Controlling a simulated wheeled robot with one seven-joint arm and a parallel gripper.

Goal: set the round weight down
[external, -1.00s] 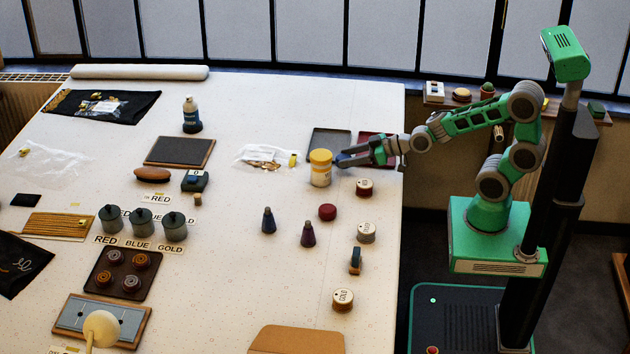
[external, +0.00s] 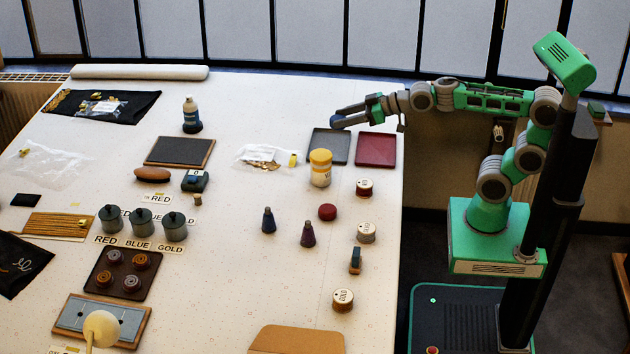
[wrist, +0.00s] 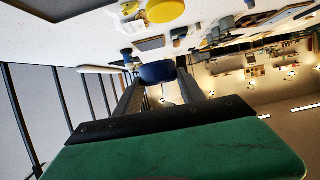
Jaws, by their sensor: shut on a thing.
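My gripper (external: 345,117) is shut on the round weight (wrist: 158,72), a dark blue rounded piece between the two fingers in the wrist view. In the external view the weight (external: 337,123) shows as a small blue shape at the fingertips, largely covered by the fingers. My gripper points left and holds it in the air, in the picture just above the back edge of a dark grey tray (external: 329,146). Its exact height over the table cannot be told.
A red tray (external: 376,150) lies right of the grey one. A yellow-lidded jar (external: 320,169) stands in front of the grey tray. A clear bag (external: 266,156) lies to the left. A red disc (external: 327,212) and several small items stand nearer. Both trays look empty.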

